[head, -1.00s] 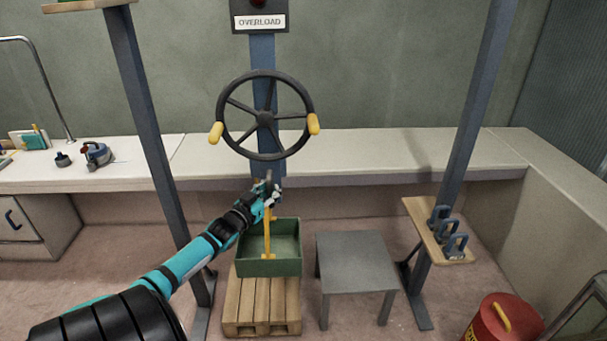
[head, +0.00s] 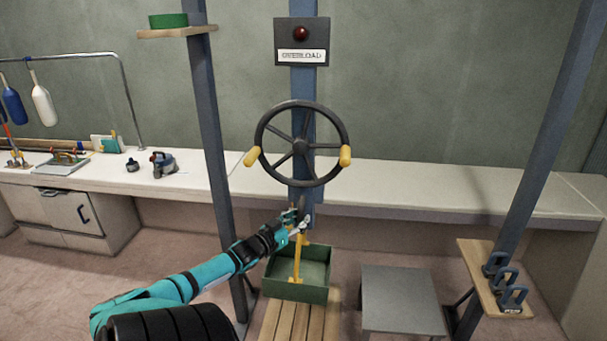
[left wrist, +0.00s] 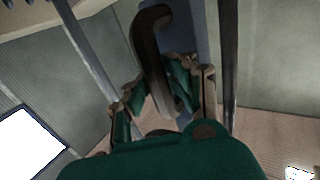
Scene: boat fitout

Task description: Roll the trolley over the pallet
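The trolley itself is not in view. The slatted wooden pallet (head: 290,322) stands on the floor at the bottom of the head view, partly cut off. A green open box (head: 297,291) with an upright yellow handle (head: 298,262) rests on it. My left gripper (head: 298,216) is above the box, at a dark hook (head: 303,203) below the handwheel. In the left wrist view the hook (left wrist: 152,50) comes down between the two fingers of the gripper (left wrist: 165,85). I cannot tell whether they press on it. My right gripper is not in view.
A black handwheel (head: 300,146) with yellow grips is above, under an overload sign (head: 301,56). Blue posts (head: 208,130) stand at both sides. A grey low table (head: 402,298) is right of the pallet. A wooden shelf with shackles (head: 490,290) is farther right. A white bench runs behind.

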